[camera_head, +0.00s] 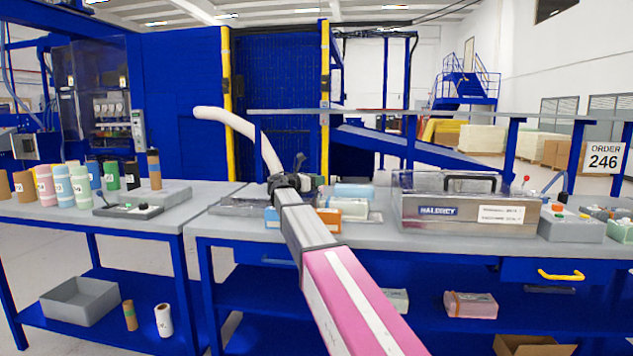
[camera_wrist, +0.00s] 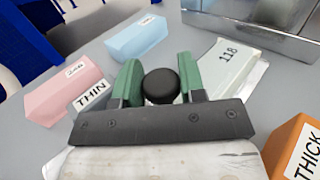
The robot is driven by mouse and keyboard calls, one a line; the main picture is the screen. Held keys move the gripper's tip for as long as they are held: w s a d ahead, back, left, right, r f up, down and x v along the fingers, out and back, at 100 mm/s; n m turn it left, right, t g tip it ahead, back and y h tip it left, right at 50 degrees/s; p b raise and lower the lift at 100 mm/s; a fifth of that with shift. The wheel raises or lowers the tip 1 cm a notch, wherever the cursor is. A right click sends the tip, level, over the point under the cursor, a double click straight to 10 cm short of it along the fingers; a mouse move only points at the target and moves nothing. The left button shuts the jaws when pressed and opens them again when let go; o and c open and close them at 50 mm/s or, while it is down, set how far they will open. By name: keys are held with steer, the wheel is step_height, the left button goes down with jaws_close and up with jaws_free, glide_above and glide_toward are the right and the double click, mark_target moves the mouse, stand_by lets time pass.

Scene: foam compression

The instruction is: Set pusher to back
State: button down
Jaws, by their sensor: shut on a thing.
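In the wrist view the two green fingers of my gripper (camera_wrist: 161,82) are closed around a black round knob (camera_wrist: 160,86). I cannot tell for sure whether this knob belongs to the pusher; what lies under it is hidden by the gripper. In the head view my gripper (camera_head: 287,182) is at the far end of my arm, over the left part of the middle bench (camera_head: 225,226). A thin black part sticks up beside it. My arm hides much of the bench around the gripper there.
Around the gripper lie a pink block (camera_wrist: 62,97), a blue block (camera_wrist: 137,38), a pale block marked 118 (camera_wrist: 215,72) and an orange block marked THICK (camera_wrist: 292,142). A metal HALDREY case (camera_head: 457,207) stands to the right. A left bench (camera_head: 175,218) holds several foam rolls.

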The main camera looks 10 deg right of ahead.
steer(key=w+a, duration=0.4)
steer(key=a, duration=0.9)
steer(key=w+a, duration=0.5)
steer(key=a, duration=0.9)
steer(key=w+a, duration=0.4)
steer(key=a, duration=1)
steer(key=shift+w, duration=0.15)
steer(key=c, duration=0.8)
jaws_free()
steer(key=shift+o, duration=0.2)
steer(key=shift+a, duration=0.1)
steer(key=v, duration=1)
steer(key=shift+a, duration=0.3)
steer(key=shift+s, duration=0.2)
